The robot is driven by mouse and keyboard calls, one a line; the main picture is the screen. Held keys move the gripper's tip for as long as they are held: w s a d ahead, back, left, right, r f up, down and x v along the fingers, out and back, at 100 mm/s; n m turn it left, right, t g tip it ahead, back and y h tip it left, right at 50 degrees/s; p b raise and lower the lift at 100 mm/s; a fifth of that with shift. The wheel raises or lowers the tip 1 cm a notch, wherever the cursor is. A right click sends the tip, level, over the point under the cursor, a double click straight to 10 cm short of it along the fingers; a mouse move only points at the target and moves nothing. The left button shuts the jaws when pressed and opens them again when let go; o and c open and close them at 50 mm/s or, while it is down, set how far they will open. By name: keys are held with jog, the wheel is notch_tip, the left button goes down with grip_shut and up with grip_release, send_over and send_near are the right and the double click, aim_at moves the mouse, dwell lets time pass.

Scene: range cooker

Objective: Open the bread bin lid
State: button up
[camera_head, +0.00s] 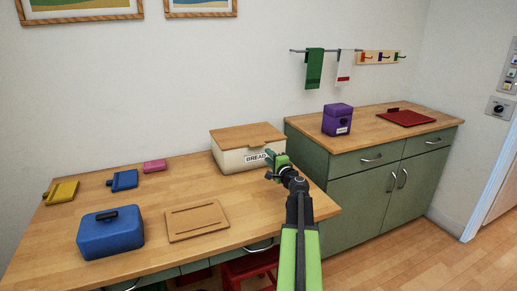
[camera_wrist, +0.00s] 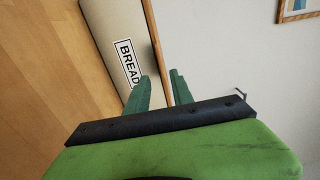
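The bread bin (camera_head: 232,160) is a cream box with a BREAD label and a flat wooden lid (camera_head: 245,135). It stands at the right end of the wooden table, and the lid lies shut on it. My gripper (camera_head: 271,157) is at the bin's front right, by the label. In the wrist view my gripper (camera_wrist: 160,75) is open, its two green fingers apart. The lid's wooden edge (camera_wrist: 152,40) runs between the fingertips in that view, with the bin's cream front (camera_wrist: 100,25) to its left. I cannot tell whether the fingers touch the lid.
On the table are a blue box (camera_head: 110,236), a wooden board (camera_head: 197,221), and yellow (camera_head: 62,192), blue (camera_head: 124,180) and pink (camera_head: 154,166) items. A green cabinet (camera_head: 350,205) stands right, bearing a purple canister (camera_head: 337,120) and red tray (camera_head: 406,118).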

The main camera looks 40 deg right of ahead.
jog(key=x, duration=1.1)
grip_shut()
dwell(1.0)
